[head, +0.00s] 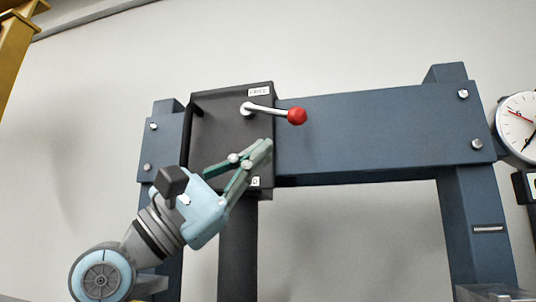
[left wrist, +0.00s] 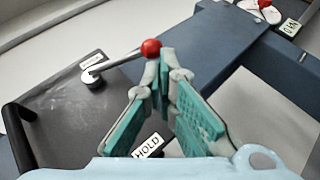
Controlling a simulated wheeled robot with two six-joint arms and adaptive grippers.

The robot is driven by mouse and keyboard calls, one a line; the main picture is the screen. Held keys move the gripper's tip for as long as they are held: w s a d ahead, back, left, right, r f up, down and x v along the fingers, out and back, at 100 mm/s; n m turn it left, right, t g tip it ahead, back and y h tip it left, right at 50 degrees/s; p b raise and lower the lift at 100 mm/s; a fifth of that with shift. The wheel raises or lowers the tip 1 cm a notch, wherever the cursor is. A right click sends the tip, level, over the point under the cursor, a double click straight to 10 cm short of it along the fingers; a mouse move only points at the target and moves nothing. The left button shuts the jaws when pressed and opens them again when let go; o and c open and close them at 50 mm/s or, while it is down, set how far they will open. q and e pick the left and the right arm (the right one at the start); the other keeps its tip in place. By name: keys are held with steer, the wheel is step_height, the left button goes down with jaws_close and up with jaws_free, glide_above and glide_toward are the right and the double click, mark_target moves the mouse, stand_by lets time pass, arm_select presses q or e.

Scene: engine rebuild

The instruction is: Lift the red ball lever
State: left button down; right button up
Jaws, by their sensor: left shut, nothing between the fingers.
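The lever is a silver rod ending in a red ball (head: 297,116). It pivots on a dark panel (head: 210,125) and points right, tilted slightly down, in the head view. The red ball also shows in the left wrist view (left wrist: 151,48), just beyond the fingertips. My left gripper (head: 265,148) is shut and empty, below and left of the ball in the head view, in front of the panel's lower right. The fingertips appear apart from the ball in the head view; the exact depth gap is hard to tell. My right gripper is not in view.
The panel is mounted on a blue steel frame (head: 370,137) with a crossbeam and posts. It has a white upper label (head: 259,91) and a lower label, reading HOLD in the left wrist view (left wrist: 148,146). A clock (head: 518,125) is at right. Space below the crossbeam is open.

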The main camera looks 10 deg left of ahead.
arm_select(q)
steer(key=b+v, duration=0.1)
steer(key=v, duration=0.6)
steer(key=shift+f+b, duration=0.2)
steer(key=shift+b, duration=0.15)
steer(key=shift+w, duration=0.15)
